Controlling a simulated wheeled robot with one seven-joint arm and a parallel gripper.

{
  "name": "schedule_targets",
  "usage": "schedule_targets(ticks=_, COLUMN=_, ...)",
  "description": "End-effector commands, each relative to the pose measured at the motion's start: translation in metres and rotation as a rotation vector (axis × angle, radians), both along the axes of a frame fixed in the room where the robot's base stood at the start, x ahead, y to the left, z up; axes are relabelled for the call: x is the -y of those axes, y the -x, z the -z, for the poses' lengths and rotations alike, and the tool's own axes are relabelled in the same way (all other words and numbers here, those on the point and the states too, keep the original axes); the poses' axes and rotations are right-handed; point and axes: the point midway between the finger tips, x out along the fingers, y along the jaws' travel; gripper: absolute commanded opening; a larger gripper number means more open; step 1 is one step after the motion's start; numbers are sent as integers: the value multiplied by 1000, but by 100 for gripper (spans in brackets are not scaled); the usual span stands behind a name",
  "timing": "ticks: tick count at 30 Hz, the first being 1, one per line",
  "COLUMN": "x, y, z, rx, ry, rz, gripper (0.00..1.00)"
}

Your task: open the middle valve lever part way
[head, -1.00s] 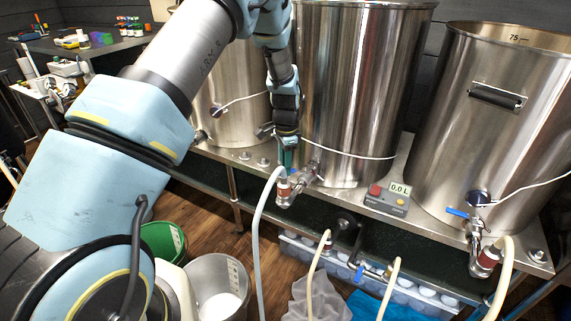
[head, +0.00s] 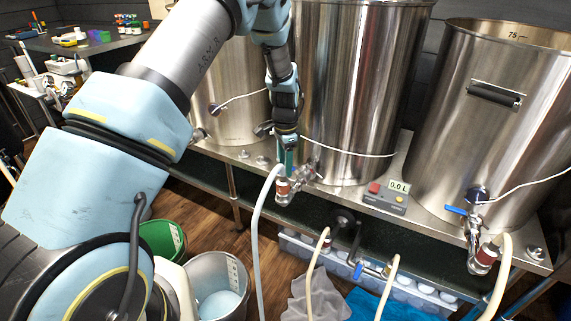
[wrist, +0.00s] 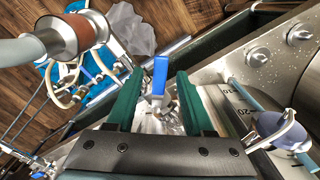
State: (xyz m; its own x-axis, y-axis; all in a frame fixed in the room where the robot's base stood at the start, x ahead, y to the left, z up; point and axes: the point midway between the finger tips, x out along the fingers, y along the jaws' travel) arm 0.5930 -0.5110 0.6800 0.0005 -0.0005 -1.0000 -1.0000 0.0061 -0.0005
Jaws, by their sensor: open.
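The middle valve (head: 297,186) is on the low front of the middle steel kettle, with a pale hose joined at a red-brown fitting. Its blue lever (wrist: 160,75) shows in the wrist view, standing between the two green fingers of my gripper (wrist: 158,82). The fingers are apart, with a gap on each side of the lever; I see no contact. In the head view my gripper (head: 287,158) points down just above the valve and hides the lever.
A meter (head: 385,197) reading 0.0 L sits on the steel bench right of the valve. The right kettle (head: 490,120) has its own blue-levered valve (head: 457,210). Hoses hang in front.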

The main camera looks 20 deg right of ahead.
Motion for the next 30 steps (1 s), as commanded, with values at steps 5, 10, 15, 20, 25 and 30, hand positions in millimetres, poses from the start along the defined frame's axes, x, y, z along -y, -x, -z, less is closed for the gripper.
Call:
schedule_targets(ticks=5, x=0, y=0, z=-4, rx=1, ry=1, rz=0, gripper=52)
schedule_targets(ticks=10, x=1, y=-1, z=-28, rx=3, ry=3, rz=0, gripper=52)
schedule_targets(ticks=15, x=1, y=-1, z=-63, rx=3, ry=3, rz=1, gripper=52)
schedule_targets(ticks=20, x=1, y=-1, z=-90, rx=2, ry=3, rz=-1, gripper=52)
schedule_targets(ticks=25, x=0, y=0, z=-105, rx=1, ry=1, rz=0, gripper=52)
schedule_targets(ticks=30, x=0, y=0, z=-108, rx=0, ry=-1, rz=0, gripper=52)
